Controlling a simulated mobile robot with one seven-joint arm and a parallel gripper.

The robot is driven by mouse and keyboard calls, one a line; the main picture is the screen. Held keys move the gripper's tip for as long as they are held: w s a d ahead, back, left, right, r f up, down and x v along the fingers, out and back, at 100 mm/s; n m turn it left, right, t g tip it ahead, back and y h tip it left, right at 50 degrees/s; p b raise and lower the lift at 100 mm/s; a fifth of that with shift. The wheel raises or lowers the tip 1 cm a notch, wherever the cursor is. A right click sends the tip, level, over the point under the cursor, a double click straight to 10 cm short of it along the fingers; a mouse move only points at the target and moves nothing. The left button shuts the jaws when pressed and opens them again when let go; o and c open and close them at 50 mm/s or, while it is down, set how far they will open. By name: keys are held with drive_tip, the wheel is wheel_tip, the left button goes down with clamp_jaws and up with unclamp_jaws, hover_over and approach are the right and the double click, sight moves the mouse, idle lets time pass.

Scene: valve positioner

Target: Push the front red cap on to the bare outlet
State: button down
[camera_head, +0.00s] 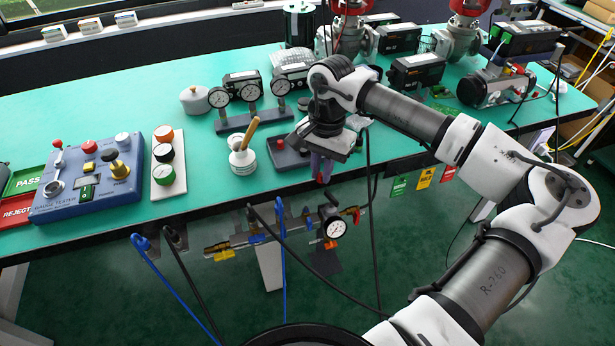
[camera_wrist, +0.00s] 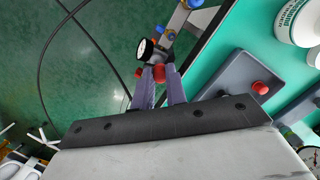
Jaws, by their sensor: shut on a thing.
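My gripper (camera_wrist: 160,78) hangs at the table's front edge, its two purple fingers pointing down, and it is shut on a red cap (camera_wrist: 159,73). In the head view my gripper (camera_head: 321,175) shows with red between the fingertips. Below it is a pipe manifold (camera_head: 270,238) with a round white gauge (camera_head: 335,228). In the wrist view the gauge (camera_wrist: 144,48) lies just beyond the held cap. The bare outlet is not clearly seen, and I cannot tell whether the cap touches it. A second red cap (camera_wrist: 260,87) sits on a dark tray (camera_wrist: 233,80).
The tray also shows in the head view (camera_head: 286,158), partly hidden by my wrist. A white pot with a wooden handle (camera_head: 243,155) and a gauge stand (camera_head: 250,118) are near. Blue hoses (camera_head: 165,270) and black cables hang in front of the table. Tags (camera_head: 424,178) hang at right.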

drive_tip(key=a+f+n, duration=0.2)
drive_tip(key=a+f, duration=0.1)
drive_tip(key=b, duration=0.2)
hover_over(305, 210)
drive_tip(key=shift+w+d+f, duration=0.15)
drive_tip(key=shift+f, duration=2.5)
drive_tip(key=shift+f+b, duration=0.2)
drive_tip(key=shift+b, duration=1.15)
drive_tip(key=shift+f+b, duration=0.65)
drive_tip(key=c, duration=1.3)
unclamp_jaws()
drive_tip(key=shift+c, duration=0.2)
drive_tip(key=shift+r, duration=0.1)
